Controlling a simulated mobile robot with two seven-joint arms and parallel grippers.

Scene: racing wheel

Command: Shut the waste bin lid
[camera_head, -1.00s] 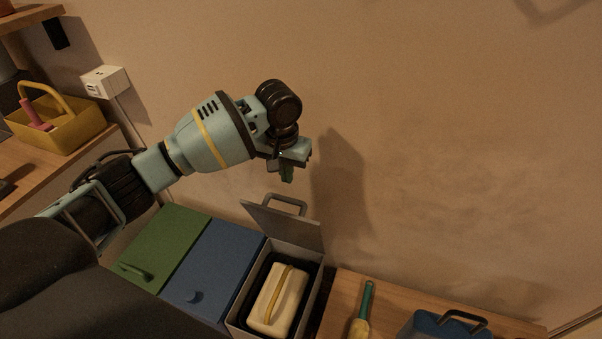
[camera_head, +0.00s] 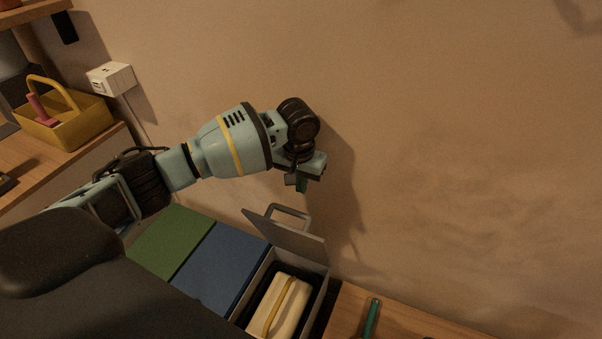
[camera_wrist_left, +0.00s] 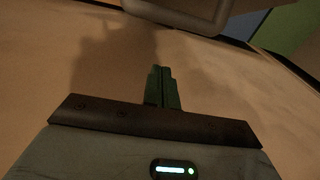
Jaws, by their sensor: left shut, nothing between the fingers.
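The waste bin (camera_head: 322,284) is a grey box at the bottom centre of the head view, with a cream block (camera_head: 280,306) with a yellow strap inside it. Its grey lid (camera_head: 284,236) stands raised and tilted at the wall side, with a loop handle (camera_head: 291,211) on its upper edge. In the left wrist view a grey rounded loop (camera_wrist_left: 210,18), probably that handle, shows at the top. My left gripper (camera_head: 302,186) is above the lid and apart from it, near the wall. Its green fingers (camera_wrist_left: 162,72) are together and empty. My right gripper is not in view.
A green lid (camera_head: 172,240) and a blue lid (camera_head: 222,266) lie flat to the left of the bin. A wooden surface (camera_head: 400,322) with a green-handled tool (camera_head: 371,318) is at right. A yellow basket (camera_head: 70,125) stands on a shelf at left. The wall is close behind my gripper.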

